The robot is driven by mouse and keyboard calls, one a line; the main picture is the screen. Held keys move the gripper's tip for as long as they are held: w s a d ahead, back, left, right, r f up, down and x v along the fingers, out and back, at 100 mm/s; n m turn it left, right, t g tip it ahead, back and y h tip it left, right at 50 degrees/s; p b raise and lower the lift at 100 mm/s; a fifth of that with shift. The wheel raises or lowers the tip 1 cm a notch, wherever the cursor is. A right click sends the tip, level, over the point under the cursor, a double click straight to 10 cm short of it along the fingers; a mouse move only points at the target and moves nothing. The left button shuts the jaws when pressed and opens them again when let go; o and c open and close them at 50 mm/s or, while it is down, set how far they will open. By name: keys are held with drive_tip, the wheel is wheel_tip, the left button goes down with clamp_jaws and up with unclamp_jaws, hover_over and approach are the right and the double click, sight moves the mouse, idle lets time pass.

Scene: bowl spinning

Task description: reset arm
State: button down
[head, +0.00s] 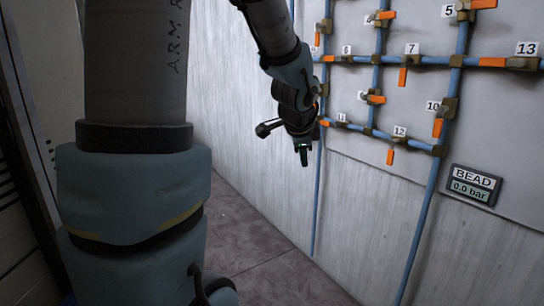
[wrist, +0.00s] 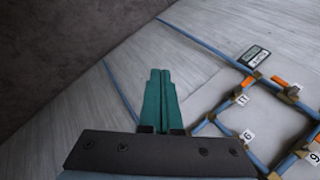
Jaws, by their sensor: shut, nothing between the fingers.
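My gripper (head: 303,151) hangs at the end of my arm in the head view, pointing down, just left of the blue pipe grid's lower left part. In the wrist view my gripper (wrist: 160,74) shows two teal fingers pressed together, shut with nothing between them. The fingers are apart from the pipes and valves, with wall and floor beyond them.
A grid of blue pipes (head: 416,231) with several orange-handled valves (head: 390,156) and number tags covers the right wall. A "BEAD" gauge (head: 475,186) reads 0.0 bar at the right. The grey floor (head: 240,235) below my gripper is clear.

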drive_tip(key=s+a+f+n+g+y, duration=0.1)
drive_tip(key=s+a+f+n+g, duration=0.1)
drive_tip(key=s+a+f+n, duration=0.45)
drive_tip(key=s+a+f+n+g+y, duration=0.1)
drive_tip(key=s+a+f+n+g, duration=0.2)
drive_tip(key=s+a+n, duration=0.5)
wheel_tip(320, 180, up, 13)
drive_tip(key=n+p, duration=0.2)
drive_tip(key=p, duration=1.1)
drive_tip(key=shift+w+a, duration=0.15)
drive_tip(key=shift+w, duration=0.05)
